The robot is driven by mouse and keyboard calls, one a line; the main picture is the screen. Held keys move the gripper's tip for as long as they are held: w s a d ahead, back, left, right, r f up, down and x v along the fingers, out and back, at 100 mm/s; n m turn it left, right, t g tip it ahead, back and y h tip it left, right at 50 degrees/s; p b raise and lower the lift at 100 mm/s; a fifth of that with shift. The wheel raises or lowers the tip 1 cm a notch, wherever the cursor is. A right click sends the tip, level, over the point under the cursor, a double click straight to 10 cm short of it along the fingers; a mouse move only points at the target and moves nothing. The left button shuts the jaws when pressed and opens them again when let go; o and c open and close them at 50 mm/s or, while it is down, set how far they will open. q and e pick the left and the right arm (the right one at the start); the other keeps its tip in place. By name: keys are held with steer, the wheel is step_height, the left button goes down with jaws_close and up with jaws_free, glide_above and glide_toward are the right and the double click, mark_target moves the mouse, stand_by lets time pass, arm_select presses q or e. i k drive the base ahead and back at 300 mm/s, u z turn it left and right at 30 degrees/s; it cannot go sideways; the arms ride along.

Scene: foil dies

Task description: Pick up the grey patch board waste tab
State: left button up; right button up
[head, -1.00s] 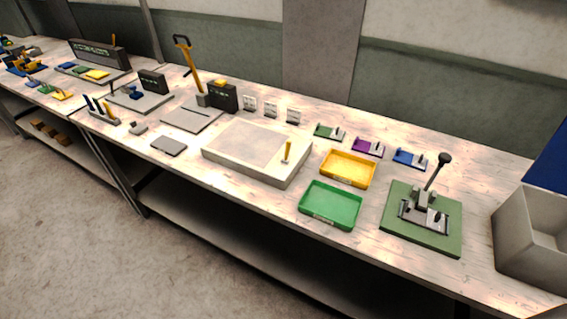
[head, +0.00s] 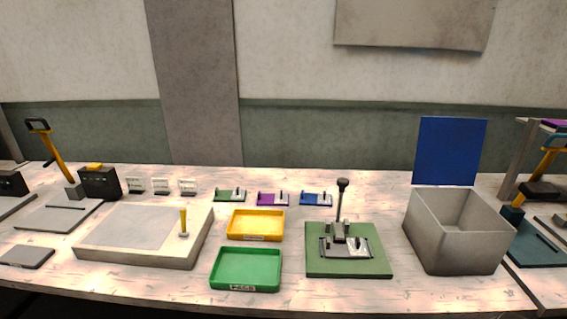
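I cannot make out a grey patch board waste tab for certain. A small press (head: 340,236) with an upright lever and black knob stands on a green base plate (head: 318,269), right of the middle. A light grey metal piece (head: 359,248) lies at the foot of the press; it is too small to tell whether a tab is in it. Three small dies, green (head: 228,197), purple (head: 270,199) and blue (head: 314,198), stand in a row behind, each with grey parts on top. Neither of my grippers is in view.
An empty yellow tray (head: 256,237) and an empty green tray (head: 246,286) sit left of the press. A grey open bin (head: 457,250) stands to its right. A pale raised board (head: 130,258) with a yellow-handled tool lies left. Bare bench shows between them.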

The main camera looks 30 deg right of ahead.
mark_target(356, 246)
steer(key=z, duration=1.6)
steer(key=k, duration=0.65)
steer(key=z, duration=0.4)
steer(key=i, duration=1.25)
steer(key=u, duration=2.4)
